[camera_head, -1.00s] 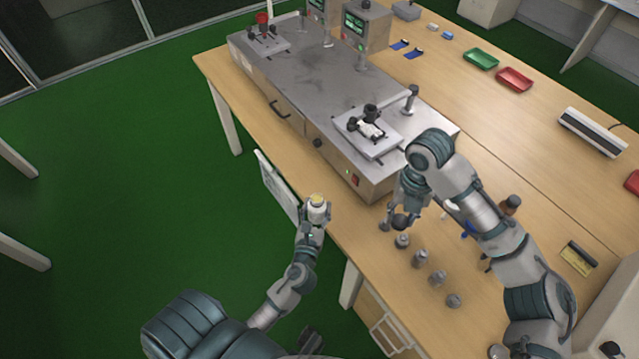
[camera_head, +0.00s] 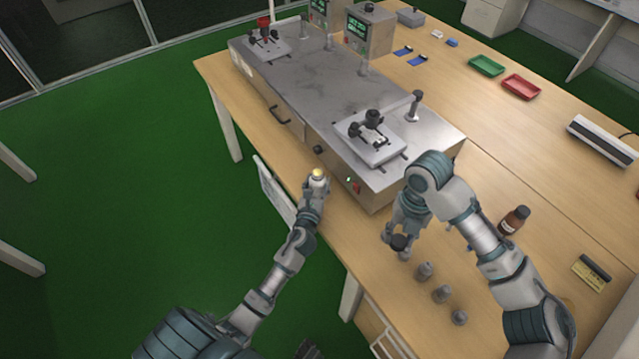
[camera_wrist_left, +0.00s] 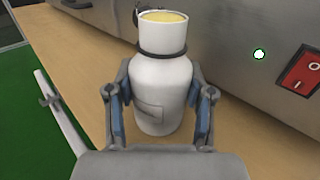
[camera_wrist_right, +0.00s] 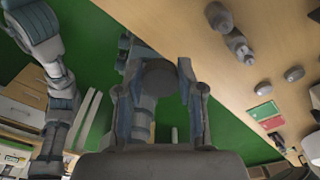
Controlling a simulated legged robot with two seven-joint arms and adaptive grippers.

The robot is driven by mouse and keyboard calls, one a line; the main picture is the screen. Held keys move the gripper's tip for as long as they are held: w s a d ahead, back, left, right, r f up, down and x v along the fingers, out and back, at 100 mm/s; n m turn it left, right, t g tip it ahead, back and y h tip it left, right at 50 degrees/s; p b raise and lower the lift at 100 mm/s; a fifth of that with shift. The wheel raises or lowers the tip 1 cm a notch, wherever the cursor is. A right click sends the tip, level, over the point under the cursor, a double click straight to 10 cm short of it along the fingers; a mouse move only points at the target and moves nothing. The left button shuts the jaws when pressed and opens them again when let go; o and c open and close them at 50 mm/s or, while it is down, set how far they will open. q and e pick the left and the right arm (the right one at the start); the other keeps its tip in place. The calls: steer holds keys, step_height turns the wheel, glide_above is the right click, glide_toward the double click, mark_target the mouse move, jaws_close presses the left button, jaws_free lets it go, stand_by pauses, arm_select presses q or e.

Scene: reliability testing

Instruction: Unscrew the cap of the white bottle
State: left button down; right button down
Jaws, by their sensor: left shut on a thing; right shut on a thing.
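The white bottle (camera_head: 319,184) is upright in my left gripper (camera_head: 316,191), beside the front of the grey machine. In the left wrist view, the fingers close on both sides of the bottle body (camera_wrist_left: 163,88). A dark ring circles the bottle's neck, and its top (camera_wrist_left: 164,16) shows yellow with no dark cap on it. My right gripper (camera_head: 397,237) is apart from the bottle, above the table to its right. It is shut on a dark round piece that looks like the cap (camera_head: 399,243). This piece also shows between the fingers in the right wrist view (camera_wrist_right: 159,77).
The grey machine (camera_head: 400,140) stands just behind the bottle. Several small grey weights (camera_head: 441,293) stand in a row near my right gripper. A brown bottle (camera_head: 514,220) stands beside my right forearm. Green (camera_head: 486,65) and red (camera_head: 521,87) trays lie far back.

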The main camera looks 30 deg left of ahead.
arm_select(q)
steer(key=c, duration=0.9)
jaws_free()
steer(key=shift+f, duration=0.1)
steer(key=o, duration=0.5)
